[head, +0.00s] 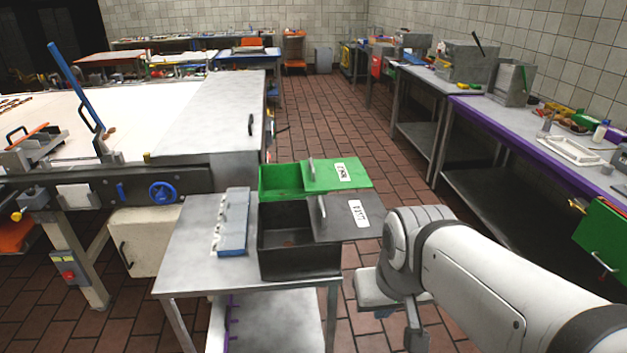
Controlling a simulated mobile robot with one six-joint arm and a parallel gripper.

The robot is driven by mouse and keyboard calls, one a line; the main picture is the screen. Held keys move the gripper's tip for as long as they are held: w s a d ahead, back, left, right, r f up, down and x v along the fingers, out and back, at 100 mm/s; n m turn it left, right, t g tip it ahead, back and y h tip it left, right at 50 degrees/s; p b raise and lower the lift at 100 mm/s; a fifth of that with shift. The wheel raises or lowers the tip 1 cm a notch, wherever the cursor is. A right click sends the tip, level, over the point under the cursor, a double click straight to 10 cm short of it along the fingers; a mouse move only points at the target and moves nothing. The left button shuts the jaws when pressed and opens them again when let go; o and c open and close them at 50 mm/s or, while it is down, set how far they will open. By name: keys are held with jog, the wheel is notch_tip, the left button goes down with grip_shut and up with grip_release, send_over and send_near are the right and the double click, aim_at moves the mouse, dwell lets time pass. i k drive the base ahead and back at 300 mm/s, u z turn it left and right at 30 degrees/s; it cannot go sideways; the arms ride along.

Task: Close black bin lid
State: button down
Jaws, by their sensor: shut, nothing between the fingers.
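The black bin (299,262) stands open at the right front of a small grey metal table. Its dark lid (342,226) lies flat at rim level toward the right, with an upright handle and a white label, and covers only part of the opening. The rest shows the dark inside, with a small reddish spot at the bottom. My gripper (384,314) hangs below my white arm, to the right of the bin and the table, apart from the lid. Its small fingers look shut and empty. My arm hides part of it.
A green bin (281,181) with a green lid (340,174) stands right behind the black one. A blue-grey box (234,222) lies on the table (190,262) to the left. A large machine is at the left, and a purple-edged bench (520,140) at the right. Tiled floor between is clear.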

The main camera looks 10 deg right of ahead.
aim_at(336, 217)
jog(key=i, duration=1)
jog(key=u, duration=0.05)
